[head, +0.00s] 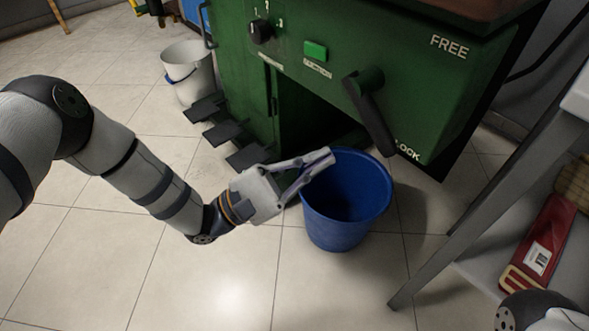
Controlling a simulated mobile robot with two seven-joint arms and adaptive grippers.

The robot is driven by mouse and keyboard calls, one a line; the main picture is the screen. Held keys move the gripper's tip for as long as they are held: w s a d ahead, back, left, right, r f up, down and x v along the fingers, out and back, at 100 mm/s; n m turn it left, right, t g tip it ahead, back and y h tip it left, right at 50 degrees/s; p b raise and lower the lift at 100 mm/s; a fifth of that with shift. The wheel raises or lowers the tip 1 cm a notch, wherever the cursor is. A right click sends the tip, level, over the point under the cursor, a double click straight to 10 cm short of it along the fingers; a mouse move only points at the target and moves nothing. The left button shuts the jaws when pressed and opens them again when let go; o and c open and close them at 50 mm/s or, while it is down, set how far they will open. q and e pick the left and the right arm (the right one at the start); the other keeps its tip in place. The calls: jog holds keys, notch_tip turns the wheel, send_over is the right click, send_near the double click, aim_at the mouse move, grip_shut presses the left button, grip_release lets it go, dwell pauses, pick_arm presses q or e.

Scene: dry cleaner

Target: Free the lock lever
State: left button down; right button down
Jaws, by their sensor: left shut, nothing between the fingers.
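The lock lever (371,112) is a black handle on the front of the green machine (330,62). It pivots near its top and slants down to the right, its end close to the word LOCK. The word FREE stands up and to the right of the pivot. My left gripper (330,155) is shut and empty, below and left of the lever's end, apart from it. Its fingertips are over the rim of a blue bucket (345,222) in the picture; I cannot tell if they touch it. My right gripper is not seen; only part of my right arm shows at the lower right.
The blue bucket stands on the tiled floor below the lever. Black pedals (222,132) stick out at the machine's lower left, with a white bucket (188,72) behind. A grey-legged shelf (480,218) holding a red package (541,250) stands at the right. The front floor is clear.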

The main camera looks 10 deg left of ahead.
aim_at(378, 111)
pick_arm(q)
jog(key=d+r, duration=0.4)
jog(key=shift+w+d+p, duration=0.1)
jog(key=shift+d+p, duration=0.1)
jog(key=shift+p, duration=0.1)
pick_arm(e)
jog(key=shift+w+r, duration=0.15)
pick_arm(q)
jog(key=shift+d+n+t, duration=0.2)
jog(key=shift+n+t, duration=0.1)
jog(key=shift+n, duration=0.2)
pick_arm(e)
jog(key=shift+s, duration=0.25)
